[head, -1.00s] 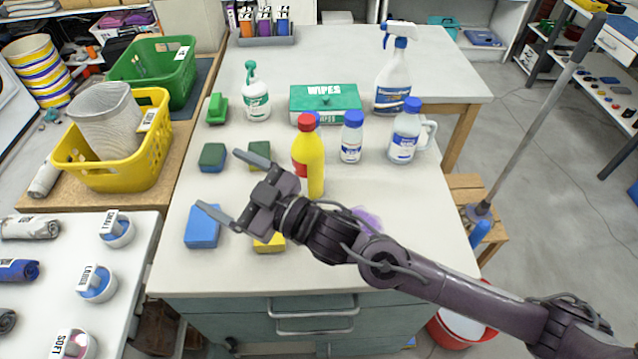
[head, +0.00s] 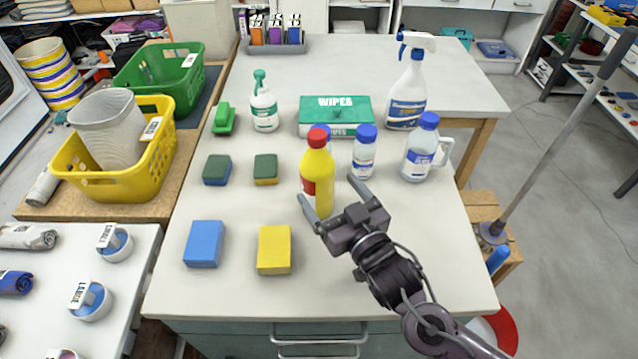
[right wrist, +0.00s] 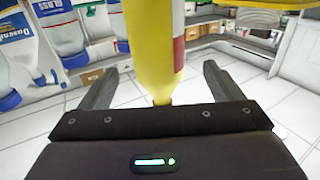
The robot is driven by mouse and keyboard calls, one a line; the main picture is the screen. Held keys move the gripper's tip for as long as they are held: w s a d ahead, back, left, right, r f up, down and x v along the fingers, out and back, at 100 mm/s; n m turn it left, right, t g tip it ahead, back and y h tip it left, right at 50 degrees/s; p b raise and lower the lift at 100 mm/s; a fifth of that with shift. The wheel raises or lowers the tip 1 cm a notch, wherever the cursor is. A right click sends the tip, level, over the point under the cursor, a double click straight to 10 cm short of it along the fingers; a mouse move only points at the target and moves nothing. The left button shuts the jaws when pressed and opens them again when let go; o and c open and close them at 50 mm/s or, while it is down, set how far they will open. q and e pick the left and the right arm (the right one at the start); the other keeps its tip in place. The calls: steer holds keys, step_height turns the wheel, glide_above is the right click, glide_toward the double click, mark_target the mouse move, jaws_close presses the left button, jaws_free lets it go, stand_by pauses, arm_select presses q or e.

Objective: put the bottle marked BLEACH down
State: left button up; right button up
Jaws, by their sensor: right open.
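A yellow bottle (head: 316,168) with a red cap and a red and white label stands upright on the white table; I cannot read the word BLEACH on it. My right gripper (head: 326,188) is open in front of it, one finger on each side of its body. In the right wrist view, which looks upside down, the yellow bottle (right wrist: 154,40) rises between the spread fingers of the right gripper (right wrist: 164,68) with gaps on both sides. Its cap is mostly hidden there behind the palm. My left gripper is out of view.
A small blue-capped bottle (head: 364,155) and a blue-capped jug (head: 421,150) stand close to the right. A green wipes box (head: 335,115) and a spray bottle (head: 408,95) are behind. Sponges lie left, including a yellow one (head: 274,250).

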mark_target(327, 182)
steer(key=w, duration=0.2)
steer(key=shift+w+a+f, duration=0.1)
steer(key=shift+w+a, duration=0.1)
steer(key=shift+w, duration=0.15)
steer(key=shift+w+a+r+p, duration=0.3)
steer(key=shift+w+a+p, duration=0.15)
steer(key=shift+w+p, duration=0.05)
steer(key=p+x, duration=0.1)
steer(key=x, duration=0.2)
steer(key=shift+w+a+r, duration=0.15)
steer(key=shift+w+a, duration=0.1)
steer(key=shift+w, duration=0.05)
steer(key=shift+w+a, duration=0.25)
steer(key=shift+w, duration=0.1)
steer(key=shift+c, duration=1.3)
jaws_close()
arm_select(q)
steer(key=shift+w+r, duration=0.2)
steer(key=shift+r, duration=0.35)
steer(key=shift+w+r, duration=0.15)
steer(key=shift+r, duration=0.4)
